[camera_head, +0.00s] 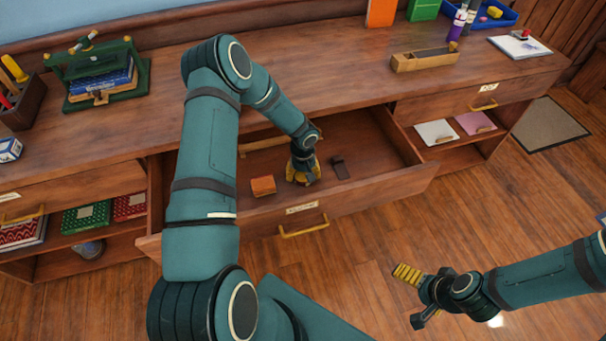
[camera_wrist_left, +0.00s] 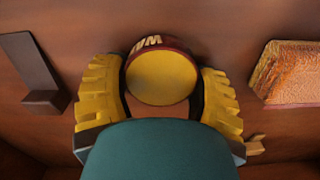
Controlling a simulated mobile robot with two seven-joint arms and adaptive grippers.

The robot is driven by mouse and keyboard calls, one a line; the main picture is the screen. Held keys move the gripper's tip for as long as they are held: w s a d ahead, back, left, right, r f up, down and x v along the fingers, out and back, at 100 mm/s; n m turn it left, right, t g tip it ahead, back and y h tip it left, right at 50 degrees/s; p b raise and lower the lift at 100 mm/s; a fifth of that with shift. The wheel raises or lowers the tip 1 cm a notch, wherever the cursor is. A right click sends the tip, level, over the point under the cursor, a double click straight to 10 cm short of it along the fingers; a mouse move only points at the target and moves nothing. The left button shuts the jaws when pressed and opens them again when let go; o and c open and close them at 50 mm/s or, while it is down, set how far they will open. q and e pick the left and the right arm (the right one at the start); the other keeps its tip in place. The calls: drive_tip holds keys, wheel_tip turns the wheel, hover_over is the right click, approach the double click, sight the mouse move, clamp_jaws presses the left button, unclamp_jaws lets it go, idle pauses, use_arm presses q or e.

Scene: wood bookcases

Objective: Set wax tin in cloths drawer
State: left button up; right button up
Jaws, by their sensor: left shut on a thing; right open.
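The wax tin (camera_wrist_left: 161,78) is round, with a yellow top and a dark red side with partly visible lettering. In the left wrist view it sits between the yellow fingers of my left gripper (camera_head: 303,172), which is shut on it. In the head view the gripper hides the tin. That gripper points down inside the open drawer (camera_head: 375,188), low over its floor; I cannot tell whether the tin touches the floor. The drawer has a brass handle and a label too small to read. My right gripper (camera_head: 416,297) is open and empty over the wooden floor at right.
An orange-brown block (camera_head: 263,186) lies in the drawer left of my left gripper, and a dark L-shaped piece (camera_head: 340,168) lies to its right. The drawer's right end is clear.

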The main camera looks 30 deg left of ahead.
use_arm(q)
drive_tip(key=o, duration=1.3)
drive_tip(key=shift+r+p, duration=0.4)
drive_tip(key=shift+r, duration=0.1)
wheel_tip(320, 180, up, 11)
drive_tip(key=shift+r+p, duration=0.15)
drive_tip(key=shift+p, duration=1)
